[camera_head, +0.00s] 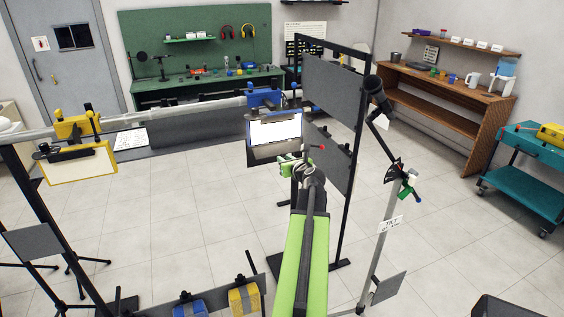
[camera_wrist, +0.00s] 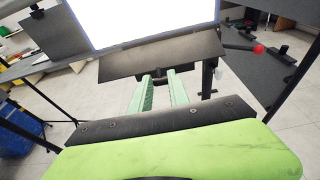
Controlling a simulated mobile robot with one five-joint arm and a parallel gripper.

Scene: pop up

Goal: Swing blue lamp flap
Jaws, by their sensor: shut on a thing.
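The blue lamp (camera_head: 263,98) hangs from the grey bar in the head view, with its bright white panel (camera_head: 274,129) facing me. Its dark flap (camera_head: 268,154) hangs along the panel's lower edge. In the wrist view the flap (camera_wrist: 140,59) slants under the bright panel (camera_wrist: 140,18), with a small dark tab (camera_wrist: 171,76) at its lower edge. My gripper (camera_head: 285,162) is at the flap's lower right in the head view. In the wrist view its two pale green fingers (camera_wrist: 161,82) reach the tab and are shut on it; the exact contact is hard to see.
A yellow lamp (camera_head: 78,127) hangs farther left on the bar. A black frame with dark panels (camera_head: 328,85) stands close right of my gripper. A stand with a black spotlight (camera_head: 378,98) is further right. Tiled floor (camera_head: 190,200) is open below.

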